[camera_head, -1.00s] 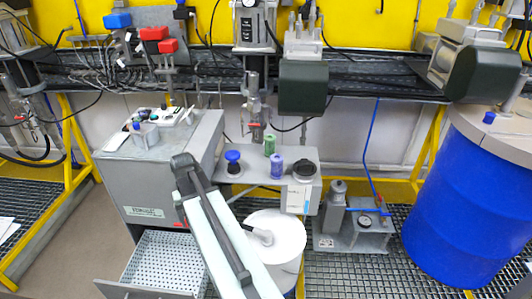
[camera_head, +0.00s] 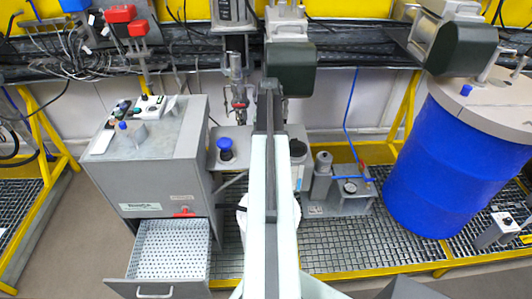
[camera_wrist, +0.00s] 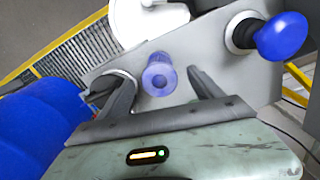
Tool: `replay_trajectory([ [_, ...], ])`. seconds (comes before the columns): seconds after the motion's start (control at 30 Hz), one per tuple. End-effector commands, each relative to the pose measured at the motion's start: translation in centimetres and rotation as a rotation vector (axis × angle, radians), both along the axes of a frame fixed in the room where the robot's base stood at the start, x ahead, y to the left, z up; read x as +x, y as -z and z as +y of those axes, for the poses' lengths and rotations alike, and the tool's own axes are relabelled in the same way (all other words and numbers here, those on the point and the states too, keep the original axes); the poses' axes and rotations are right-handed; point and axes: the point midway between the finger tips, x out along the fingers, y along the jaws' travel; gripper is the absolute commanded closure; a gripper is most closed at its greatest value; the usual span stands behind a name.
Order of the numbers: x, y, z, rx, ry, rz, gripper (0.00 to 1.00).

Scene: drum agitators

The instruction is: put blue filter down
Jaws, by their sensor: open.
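The blue filter (camera_wrist: 159,76) is a small translucent blue-violet cylinder with a hollow middle. In the wrist view it stands on the grey plate (camera_wrist: 185,52), seen from above. My gripper (camera_wrist: 160,92) is open, its dark fingers on either side of the filter with a gap to each. In the head view my arm hides the filter, and the gripper's fingertips cannot be made out there.
A blue knob (camera_head: 225,148) rises from the plate; it also shows in the wrist view (camera_wrist: 282,36). A grey cabinet (camera_head: 150,165) with an open perforated drawer (camera_head: 172,250) is on the left. A large blue drum (camera_head: 450,170) is on the right. A pump unit (camera_head: 340,190) stands between.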

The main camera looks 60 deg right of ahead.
Motion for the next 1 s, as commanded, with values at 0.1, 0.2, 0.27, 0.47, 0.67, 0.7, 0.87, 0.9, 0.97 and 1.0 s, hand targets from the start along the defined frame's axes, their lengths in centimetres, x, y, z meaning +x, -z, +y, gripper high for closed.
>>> replay_trajectory([
  [0.1,0.2,0.7,0.1,0.0,-0.003,0.0,0.25],
  [0.2,0.3,1.1,0.1,0.0,-0.005,0.0,0.25],
  [0.27,0.3,1.9,0.0,0.0,-0.005,0.0,0.25],
  [0.47,0.4,5.4,-0.4,0.0,-0.007,0.0,0.25],
  [0.67,0.5,5.8,-0.3,0.0,-0.007,0.0,0.25],
  [0.7,0.5,5.7,-0.3,0.0,-0.007,0.0,0.25],
  [0.87,0.5,5.7,-0.3,0.0,-0.008,0.0,0.5],
  [0.9,0.5,5.7,-0.3,0.0,-0.008,0.0,0.61],
  [0.97,0.5,5.7,-0.3,0.0,-0.008,0.0,0.77],
  [1.0,0.5,5.7,-0.3,0.0,-0.008,0.0,0.89],
])
